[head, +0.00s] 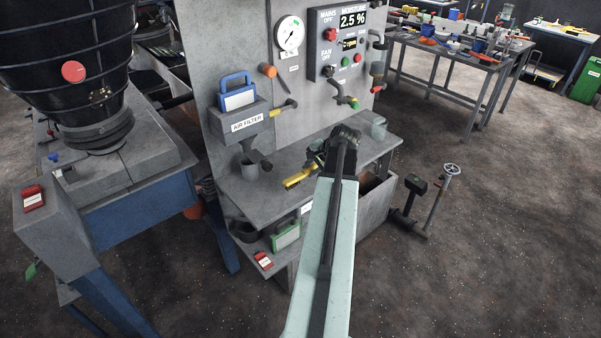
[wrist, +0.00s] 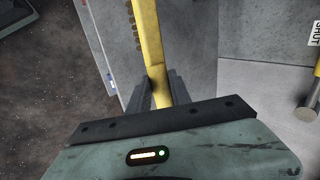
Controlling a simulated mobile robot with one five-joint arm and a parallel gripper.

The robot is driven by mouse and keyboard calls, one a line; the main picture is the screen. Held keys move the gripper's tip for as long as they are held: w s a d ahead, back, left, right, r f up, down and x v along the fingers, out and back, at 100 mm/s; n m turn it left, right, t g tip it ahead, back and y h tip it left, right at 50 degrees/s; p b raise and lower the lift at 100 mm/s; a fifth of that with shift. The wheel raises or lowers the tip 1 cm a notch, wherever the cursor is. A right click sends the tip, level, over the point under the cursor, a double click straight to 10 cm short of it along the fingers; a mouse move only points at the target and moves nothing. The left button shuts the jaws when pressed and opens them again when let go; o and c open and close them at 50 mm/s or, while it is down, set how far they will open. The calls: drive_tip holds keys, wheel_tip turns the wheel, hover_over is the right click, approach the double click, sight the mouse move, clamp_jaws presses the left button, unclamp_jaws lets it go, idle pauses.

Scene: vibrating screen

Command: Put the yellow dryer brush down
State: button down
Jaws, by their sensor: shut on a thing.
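The yellow dryer brush (head: 299,178) is held over the grey shelf (head: 245,197) of the dryer panel, near its front edge. In the wrist view the brush (wrist: 149,48) is a long yellow bar with dark bristles along its left side. My gripper (wrist: 162,92) is shut on its lower end in that view. In the head view my gripper (head: 317,162) is dark and partly hidden by my arm. I cannot tell whether the brush touches the shelf.
The air filter box (head: 243,122) juts from the panel above. A green box (head: 286,236) sits on the lower level. The shelf between cup and brush looks clear.

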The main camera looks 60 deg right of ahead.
drive_tip(key=shift+w+d, duration=0.2)
drive_tip(key=shift+w, duration=0.05)
drive_tip(key=shift+w+d, duration=0.1)
drive_tip(key=shift+d, duration=0.1)
drive_tip(key=shift+w+d+f, duration=0.15)
drive_tip(key=shift+w+d, duration=0.2)
drive_tip(key=shift+d, duration=0.1)
drive_tip(key=f+b, duration=0.3)
drive_tip(key=b, duration=0.1)
drive_tip(key=shift+s+f, duration=0.25)
drive_tip(key=shift+f, duration=0.1)
drive_tip(key=shift+w+a+r, duration=0.15)
drive_tip(key=shift+w+a, duration=0.1)
drive_tip(key=shift+w, duration=0.15)
drive_tip(key=c, duration=1.6)
unclamp_jaws()
drive_tip(key=shift+o, duration=0.7)
drive_tip(key=shift+s, duration=0.1)
